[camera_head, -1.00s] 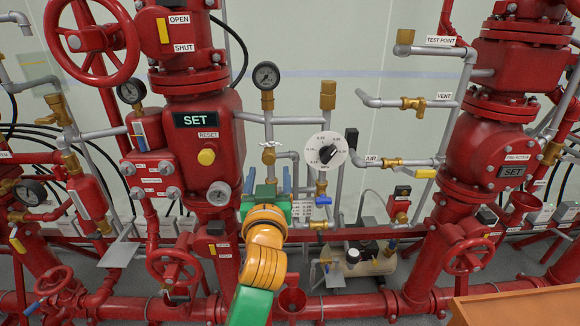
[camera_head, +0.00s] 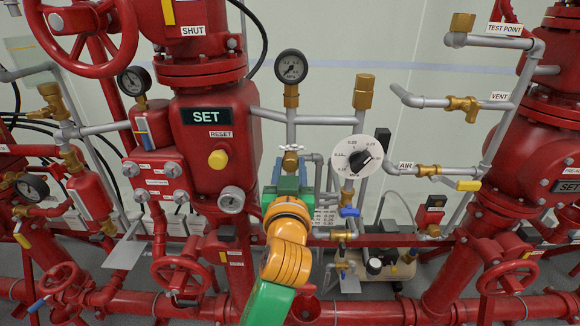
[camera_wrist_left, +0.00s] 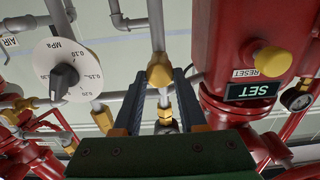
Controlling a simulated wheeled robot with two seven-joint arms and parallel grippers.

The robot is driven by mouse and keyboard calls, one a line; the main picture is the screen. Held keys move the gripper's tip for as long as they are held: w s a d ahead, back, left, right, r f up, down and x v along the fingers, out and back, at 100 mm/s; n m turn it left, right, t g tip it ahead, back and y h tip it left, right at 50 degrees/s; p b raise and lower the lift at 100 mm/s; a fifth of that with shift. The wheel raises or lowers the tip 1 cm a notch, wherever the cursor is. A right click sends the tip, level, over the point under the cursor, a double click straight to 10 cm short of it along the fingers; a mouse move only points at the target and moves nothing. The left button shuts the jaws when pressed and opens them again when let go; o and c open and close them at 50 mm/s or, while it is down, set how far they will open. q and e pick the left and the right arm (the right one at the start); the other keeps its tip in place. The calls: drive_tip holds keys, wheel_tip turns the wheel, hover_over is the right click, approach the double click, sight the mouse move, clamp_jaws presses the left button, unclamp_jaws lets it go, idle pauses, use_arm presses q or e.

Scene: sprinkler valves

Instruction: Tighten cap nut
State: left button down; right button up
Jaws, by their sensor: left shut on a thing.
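My left gripper (camera_head: 291,168) reaches up from below to the thin pipe under the gauge, right of the red SET box. In the left wrist view, which is upside down, its two dark fingers (camera_wrist_left: 158,76) stand on either side of a brass nut (camera_wrist_left: 160,70) on a grey pipe. The fingers are shut on this nut, which I take to be the cap nut. A second brass fitting (camera_wrist_left: 166,113) shows between the fingers nearer the palm. In the head view my gripper hides the nut. A small pale brass piece (camera_head: 290,149) shows just above the fingers. My right gripper is not in view.
A pressure gauge (camera_head: 291,67) stands above the gripper. The red SET box (camera_head: 207,150) with its yellow reset knob (camera_head: 218,159) is close on the left. A white dial (camera_head: 357,158) and a blue-handled valve (camera_head: 349,211) are close on the right. Red pipework (camera_head: 340,311) runs below.

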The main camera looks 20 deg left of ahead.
use_arm(q)
drive_tip(key=m+p, duration=0.3)
drive_tip(key=shift+r, duration=0.15)
drive_tip(key=m+p, duration=0.2)
drive_tip(key=m, duration=0.2)
drive_tip(key=shift+d+p, duration=0.1)
drive_tip(key=shift+p, duration=0.2)
drive_tip(key=shift+f+m+p, duration=0.2)
drive_tip(key=shift+m+p, duration=0.25)
drive_tip(key=shift+m, duration=0.25)
